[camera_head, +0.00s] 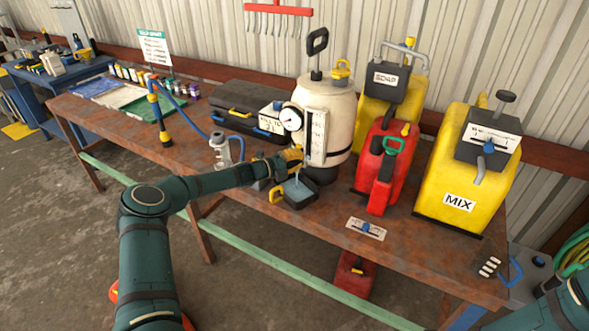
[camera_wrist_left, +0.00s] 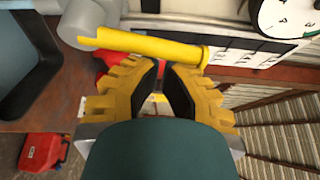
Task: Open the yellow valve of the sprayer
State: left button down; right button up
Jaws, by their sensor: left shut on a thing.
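The sprayer (camera_head: 341,112) is a cream tank with a black pump handle on top, a round gauge and a pale level strip. It stands upright on the rusty bench. In the left wrist view its yellow valve lever (camera_wrist_left: 150,45) lies roughly level, joined to a grey round fitting at its left end. My left gripper (camera_head: 294,158) is low at the sprayer's front left. Its yellow fingers (camera_wrist_left: 168,68) are closed on the lever near its right end; the exact contact is partly hidden. My right gripper is out of view; only part of that arm shows at the lower right.
A dark tray (camera_head: 287,201) with a yellow handle sits just below my left gripper. Red (camera_head: 386,170) and yellow (camera_head: 465,165) containers stand right of the sprayer. A black case (camera_head: 245,98) and a jointed blue hose (camera_head: 190,122) are on the left. The bench's front left is fairly clear.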

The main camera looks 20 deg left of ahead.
pick_arm(q)
jog(key=shift+w+a+r+n+t, duration=0.15)
jog(key=shift+a+n+t, duration=0.3)
jog(key=shift+n, duration=0.35)
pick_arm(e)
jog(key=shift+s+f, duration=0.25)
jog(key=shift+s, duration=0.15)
